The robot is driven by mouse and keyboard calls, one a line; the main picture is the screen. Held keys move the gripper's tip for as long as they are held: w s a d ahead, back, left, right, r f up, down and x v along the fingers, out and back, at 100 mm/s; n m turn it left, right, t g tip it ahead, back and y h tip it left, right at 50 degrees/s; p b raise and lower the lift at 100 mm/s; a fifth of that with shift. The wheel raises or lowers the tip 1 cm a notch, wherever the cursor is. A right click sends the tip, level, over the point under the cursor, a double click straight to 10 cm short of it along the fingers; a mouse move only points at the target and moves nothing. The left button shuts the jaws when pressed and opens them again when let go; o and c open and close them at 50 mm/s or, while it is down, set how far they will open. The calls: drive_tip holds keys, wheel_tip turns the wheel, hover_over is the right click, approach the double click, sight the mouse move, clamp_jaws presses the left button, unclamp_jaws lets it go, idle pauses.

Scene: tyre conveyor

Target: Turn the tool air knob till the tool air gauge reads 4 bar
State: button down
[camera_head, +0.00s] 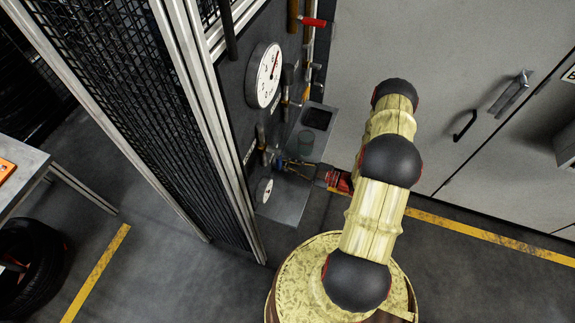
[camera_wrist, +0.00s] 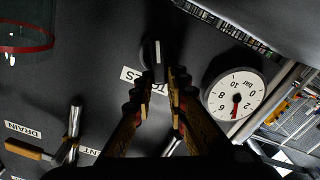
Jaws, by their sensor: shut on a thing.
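The tool air knob (camera_wrist: 150,54) is dark with a white line on its side, on the dark panel just beyond my fingertips in the wrist view. My gripper (camera_wrist: 157,82) is shut on it; the exact contact is hard to see. In the head view my gripper (camera_head: 282,163) reaches left to the panel. The small white gauge, taken as the tool air gauge (camera_wrist: 235,97), is right of the fingers. The gauge also shows in the head view (camera_head: 264,190).
A larger gauge (camera_head: 263,75) and a red-handled valve (camera_head: 312,22) are higher on the panel. A grey shelf (camera_head: 284,207) lies under my gripper. A lever (camera_wrist: 70,135) is at lower left in the wrist view. A mesh fence (camera_head: 150,110) stands left.

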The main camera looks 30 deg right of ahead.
drive_tip(key=shift+d+m, duration=0.1)
drive_tip(key=shift+m, duration=0.5)
drive_tip(key=c, duration=1.8)
unclamp_jaws()
drive_tip(key=shift+o, duration=0.2)
drive_tip(key=v, duration=1.2)
drive_tip(key=shift+w, duration=0.1)
